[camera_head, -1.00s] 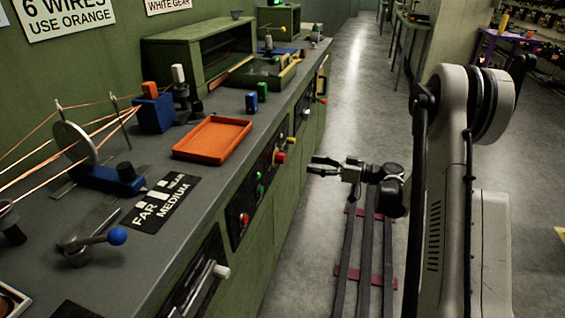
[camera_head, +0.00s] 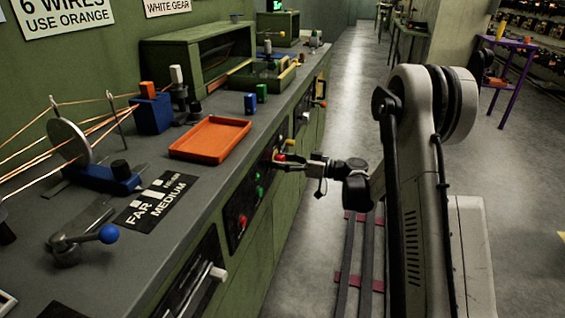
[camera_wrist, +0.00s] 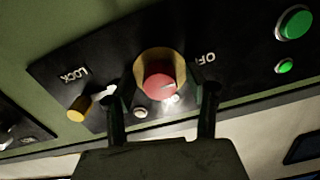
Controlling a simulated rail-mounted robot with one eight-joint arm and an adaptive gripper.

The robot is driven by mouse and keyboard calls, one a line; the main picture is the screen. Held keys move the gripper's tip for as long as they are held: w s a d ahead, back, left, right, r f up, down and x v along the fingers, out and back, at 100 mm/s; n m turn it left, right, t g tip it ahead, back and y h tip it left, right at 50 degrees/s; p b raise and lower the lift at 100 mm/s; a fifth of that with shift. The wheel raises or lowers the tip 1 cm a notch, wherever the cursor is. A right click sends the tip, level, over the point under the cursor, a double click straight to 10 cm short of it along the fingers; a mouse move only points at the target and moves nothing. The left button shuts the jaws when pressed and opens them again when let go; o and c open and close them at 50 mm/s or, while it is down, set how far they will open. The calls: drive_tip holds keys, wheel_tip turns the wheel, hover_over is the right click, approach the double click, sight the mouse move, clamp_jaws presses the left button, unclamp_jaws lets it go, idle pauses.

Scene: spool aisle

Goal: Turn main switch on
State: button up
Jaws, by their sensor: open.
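The main switch appears to be the rotary knob with a red face and yellow collar (camera_wrist: 158,78) on a black panel. It also shows in the head view as a small red spot (camera_head: 280,158) on the bench front. An "OFF" label stands to its upper right in the wrist view; a label below it is blurred by glare. My gripper (camera_wrist: 160,92) is open, with one finger on each side of the knob. In the head view my gripper (camera_head: 287,162) reaches the panel from the right. I cannot tell whether the fingers touch the knob.
Green buttons (camera_wrist: 294,23) are to the right. In the head view an orange tray (camera_head: 210,139) lies on the bench above.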

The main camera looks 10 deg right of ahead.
drive_tip(key=shift+c, duration=0.6)
drive_tip(key=c, duration=1)
drive_tip(key=shift+m, duration=0.3)
drive_tip(key=m, duration=0.3)
drive_tip(key=shift+m+b, duration=0.3)
drive_tip(key=shift+m, duration=0.1)
drive_tip(key=m, duration=0.9)
drive_tip(key=shift+m, duration=2.2)
